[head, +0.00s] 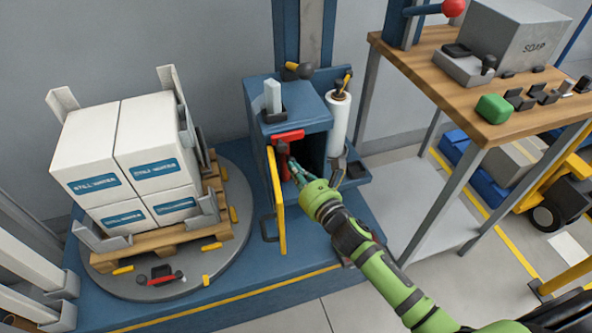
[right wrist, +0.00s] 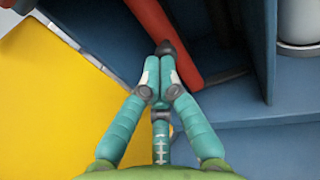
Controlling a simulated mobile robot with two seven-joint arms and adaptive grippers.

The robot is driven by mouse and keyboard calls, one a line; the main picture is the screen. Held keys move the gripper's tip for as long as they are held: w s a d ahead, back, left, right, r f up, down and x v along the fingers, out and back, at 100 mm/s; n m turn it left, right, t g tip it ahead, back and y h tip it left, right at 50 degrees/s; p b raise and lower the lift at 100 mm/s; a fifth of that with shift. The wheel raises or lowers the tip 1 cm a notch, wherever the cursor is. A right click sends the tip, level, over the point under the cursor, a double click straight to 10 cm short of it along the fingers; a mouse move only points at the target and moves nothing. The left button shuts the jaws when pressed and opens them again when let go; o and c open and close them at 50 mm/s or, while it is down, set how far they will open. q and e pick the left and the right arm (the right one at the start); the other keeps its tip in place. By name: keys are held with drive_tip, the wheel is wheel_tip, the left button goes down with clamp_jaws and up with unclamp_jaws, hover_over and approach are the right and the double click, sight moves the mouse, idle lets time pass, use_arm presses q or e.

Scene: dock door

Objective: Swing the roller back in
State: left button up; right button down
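A red upright bar (head: 284,165), which looks like the roller, stands in the open front of the blue cabinet (head: 298,118). It crosses the right wrist view (right wrist: 168,40) from the top toward the middle. A dark knob (right wrist: 165,47) shows beside it. My right gripper (head: 293,164) reaches into the opening from the front right. In the right wrist view its teal fingers (right wrist: 160,68) come together at the dark knob and look closed on it. The fingers hide part of the knob and the bar. My left gripper is not in view.
The yellow door panel (head: 277,205) with a dark handle stands open left of my gripper, close to it. A white film roll (head: 339,122) stands to the right. A turntable (head: 190,283) with boxes is at left, a wooden bench (head: 440,75) at right.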

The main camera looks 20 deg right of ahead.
drive_tip(key=shift+w+a+m+h+b, duration=0.4)
drive_tip(key=shift+a+m+h+b, duration=0.1)
drive_tip(key=shift+h, duration=0.2)
drive_tip(key=shift+w+a, duration=0.25)
drive_tip(key=shift+w, duration=0.05)
